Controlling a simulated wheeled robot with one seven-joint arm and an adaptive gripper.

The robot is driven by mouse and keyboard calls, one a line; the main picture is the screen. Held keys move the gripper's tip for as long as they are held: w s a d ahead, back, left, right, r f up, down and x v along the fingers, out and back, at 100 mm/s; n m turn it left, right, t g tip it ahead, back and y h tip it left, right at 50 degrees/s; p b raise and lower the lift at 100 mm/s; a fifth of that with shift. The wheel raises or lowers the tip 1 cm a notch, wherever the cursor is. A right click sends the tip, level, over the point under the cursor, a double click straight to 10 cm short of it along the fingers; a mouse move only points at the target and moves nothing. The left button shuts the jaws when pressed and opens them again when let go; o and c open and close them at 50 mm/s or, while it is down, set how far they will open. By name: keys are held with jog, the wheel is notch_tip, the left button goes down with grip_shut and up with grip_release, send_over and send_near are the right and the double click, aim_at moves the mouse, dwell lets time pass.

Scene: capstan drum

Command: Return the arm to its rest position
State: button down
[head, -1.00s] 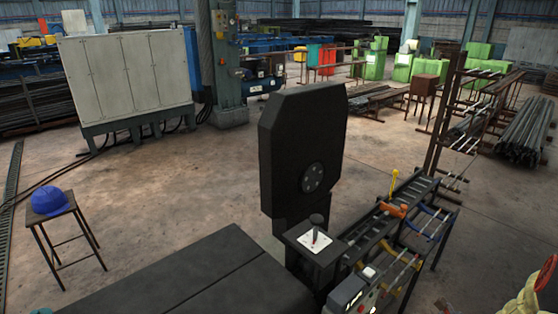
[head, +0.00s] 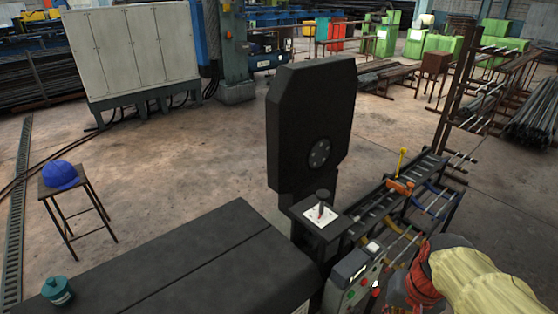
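Neither my arm nor my gripper shows in the head view, so I cannot tell the arm's pose. The machine in front of me has a tall black plate (head: 312,120) with a round grey hub (head: 319,154). A black lever on a white plate (head: 321,213) stands at its foot. A control panel with buttons (head: 357,290) is at the bottom edge.
A cream and red bulky thing (head: 490,285) fills the bottom right corner. A blue hard hat (head: 61,175) sits on a stool (head: 72,212) at left. A black bench top (head: 190,262) holds a teal pot (head: 57,290). Open floor (head: 190,150) lies beyond.

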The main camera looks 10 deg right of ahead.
jog(key=a+r+n+t, duration=0.3)
jog(key=a+r+n, duration=0.3)
jog(key=a+r, duration=0.4)
jog(key=shift+a+r+t, duration=0.15)
jog(key=shift+a+t, duration=0.2)
jog(key=shift+t, duration=0.05)
